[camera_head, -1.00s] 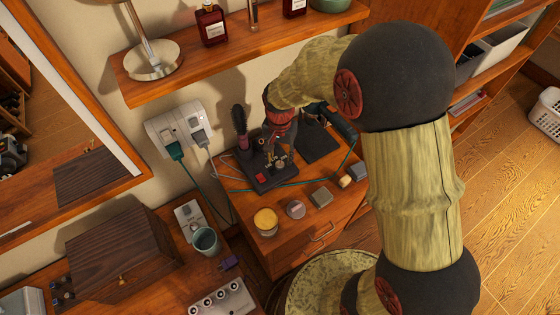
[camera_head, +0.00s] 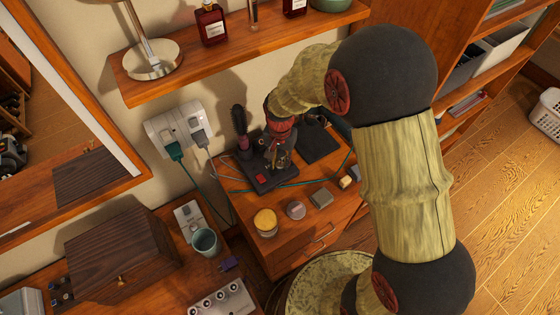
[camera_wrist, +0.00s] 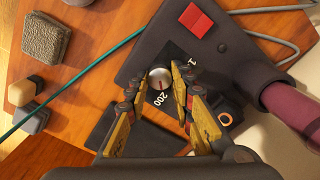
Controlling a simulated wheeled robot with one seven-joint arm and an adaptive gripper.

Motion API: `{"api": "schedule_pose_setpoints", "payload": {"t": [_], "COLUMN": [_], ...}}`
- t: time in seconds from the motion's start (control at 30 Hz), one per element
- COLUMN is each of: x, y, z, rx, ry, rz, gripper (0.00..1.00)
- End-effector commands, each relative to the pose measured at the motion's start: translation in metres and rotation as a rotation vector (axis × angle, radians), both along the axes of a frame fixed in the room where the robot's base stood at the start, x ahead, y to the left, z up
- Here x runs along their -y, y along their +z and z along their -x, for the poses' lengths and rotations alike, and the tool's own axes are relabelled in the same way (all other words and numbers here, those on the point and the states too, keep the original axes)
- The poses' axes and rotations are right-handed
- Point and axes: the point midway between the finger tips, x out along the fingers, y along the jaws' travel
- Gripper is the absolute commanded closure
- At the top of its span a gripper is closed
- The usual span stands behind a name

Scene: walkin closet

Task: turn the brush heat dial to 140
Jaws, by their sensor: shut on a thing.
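The brush heat dial (camera_wrist: 159,78) is a small round silver knob on a dark plate of the black brush stand (camera_wrist: 135,60). My gripper (camera_wrist: 158,80) has its yellow-padded fingers on either side of the knob, shut on it. A thin red mark shows on the knob, seemingly towards the printed "200". Another number is partly hidden by the right finger, with only a "1" readable. In the head view the stand (camera_head: 262,187) sits on the wooden cabinet, with my gripper (camera_head: 277,162) low over it; the dial cannot be made out there.
A red switch (camera_wrist: 195,20) is on the stand. A dark round brush (camera_head: 239,122) stands upright at its back left. A teal cable (camera_wrist: 75,75) crosses the cabinet top. Jars (camera_head: 265,222) and small blocks (camera_head: 321,198) line the front. A shelf (camera_head: 230,55) overhangs behind.

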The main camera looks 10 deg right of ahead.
Motion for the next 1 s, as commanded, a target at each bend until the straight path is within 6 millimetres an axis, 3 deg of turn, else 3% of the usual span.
{"api": "schedule_pose_setpoints", "payload": {"t": [0.33,0.67,1.0], "x": [-0.0001,-0.0002,-0.0004], "y": [0.0002,0.0004,0.0013], "z": [-0.0002,-0.0002,-0.0006], "rx": [0.0,0.0,0.001], "ry": [0.0,0.039,0.261], "rz": [0.0,0.0,0.0], "gripper": [1.0,1.0,1.0]}}
